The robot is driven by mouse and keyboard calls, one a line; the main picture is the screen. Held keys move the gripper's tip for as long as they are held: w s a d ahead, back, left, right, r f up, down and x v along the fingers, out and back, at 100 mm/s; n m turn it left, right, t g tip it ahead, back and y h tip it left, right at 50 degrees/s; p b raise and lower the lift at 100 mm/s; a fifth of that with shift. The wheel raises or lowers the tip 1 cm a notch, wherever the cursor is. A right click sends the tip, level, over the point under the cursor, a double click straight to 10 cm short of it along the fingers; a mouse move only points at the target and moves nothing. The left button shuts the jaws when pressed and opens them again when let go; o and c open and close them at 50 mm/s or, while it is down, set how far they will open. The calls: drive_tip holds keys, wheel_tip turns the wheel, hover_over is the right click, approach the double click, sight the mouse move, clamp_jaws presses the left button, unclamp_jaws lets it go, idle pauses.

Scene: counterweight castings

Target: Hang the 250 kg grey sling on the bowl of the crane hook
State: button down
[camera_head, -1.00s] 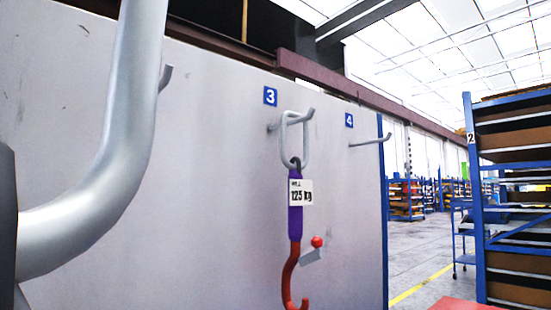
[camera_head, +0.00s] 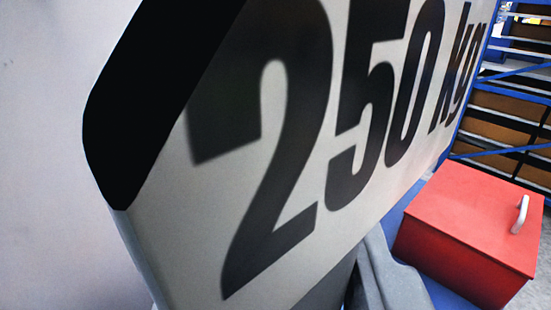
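A pale tag (camera_head: 335,170) marked "250 Kg" in large black characters fills the middle of the view, very close and tilted, with a black area at its upper left. A grey shape (camera_head: 380,275) shows below the tag; I cannot tell whether it is the sling's grey body. The sling's top link and the crane hook are not in view. I cannot make out my gripper's fingers, so what it holds does not show.
A red box (camera_head: 465,225) with a pale handle (camera_head: 520,214) stands on a blue surface (camera_head: 443,293) at the lower right. Blue shelving with brown boxes (camera_head: 500,120) stands behind it. A plain pale grey surface (camera_head: 50,180) fills the left.

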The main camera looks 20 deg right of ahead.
drive_tip(key=shift+s+a+r, duration=0.15)
drive_tip(key=shift+r, duration=0.25)
drive_tip(key=shift+s+a+r, duration=0.1)
drive_tip(key=shift+a+r, duration=0.05)
drive_tip(key=shift+r, duration=0.25)
drive_tip(key=s+d+b, duration=0.2)
drive_tip(key=s+b, duration=0.1)
drive_tip(key=s, duration=0.4)
drive_tip(key=s+d+b, duration=0.3)
drive_tip(key=s+b, duration=0.1)
drive_tip(key=s, duration=0.3)
drive_tip(key=shift+s+r+b, duration=0.3)
idle(1.6)
idle(0.5)
